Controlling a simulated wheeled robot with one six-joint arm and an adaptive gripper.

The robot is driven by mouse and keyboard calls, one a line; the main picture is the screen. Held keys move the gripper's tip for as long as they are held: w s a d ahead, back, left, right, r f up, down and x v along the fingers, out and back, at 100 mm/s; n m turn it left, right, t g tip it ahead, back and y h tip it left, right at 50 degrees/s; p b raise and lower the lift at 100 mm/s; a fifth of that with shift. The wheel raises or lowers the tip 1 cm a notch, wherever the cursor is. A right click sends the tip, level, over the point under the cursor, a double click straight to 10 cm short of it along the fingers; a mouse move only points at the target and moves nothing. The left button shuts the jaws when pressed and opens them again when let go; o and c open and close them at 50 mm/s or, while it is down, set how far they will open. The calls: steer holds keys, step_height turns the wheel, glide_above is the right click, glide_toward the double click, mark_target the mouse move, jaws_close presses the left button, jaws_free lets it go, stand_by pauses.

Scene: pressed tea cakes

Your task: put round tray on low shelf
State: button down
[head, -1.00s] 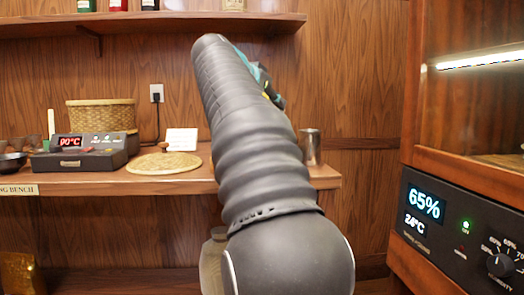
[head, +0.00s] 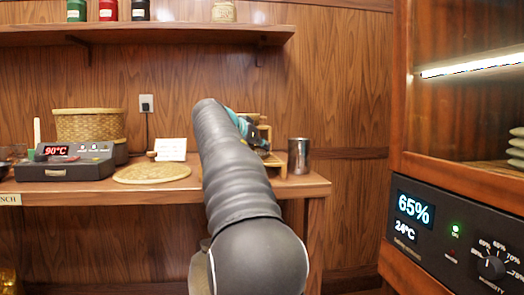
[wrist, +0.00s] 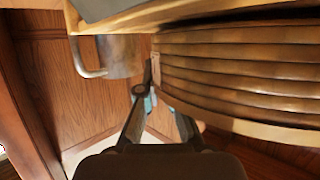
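A round, flat woven tray (head: 152,173) lies on the wooden bench in the head view, left of my arm. My gripper is mostly hidden behind my arm in the head view, at the right end of the bench. In the wrist view, its fingers (wrist: 165,92) point at the edge of a slatted wooden piece (wrist: 240,75). The fingertips look close to it, but I cannot tell whether they touch or hold it. I cannot make out which shelf is the low shelf.
A metal mug (head: 298,155) stands at the bench's right end, and close to the fingers in the wrist view (wrist: 120,55). A heater box (head: 65,168), a basket (head: 88,125) and a card (head: 171,149) stand left. A humidity cabinet (head: 455,225) bounds the right. A wall shelf (head: 190,35) is above.

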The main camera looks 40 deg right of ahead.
steer(key=shift+f, duration=0.15)
steer(key=shift+f, duration=0.15)
steer(key=c, duration=1.3)
jaws_free()
steer(key=shift+r, duration=0.3)
steer(key=v, duration=1.2)
steer(key=shift+f+p, duration=0.1)
steer(key=shift+p, duration=0.2)
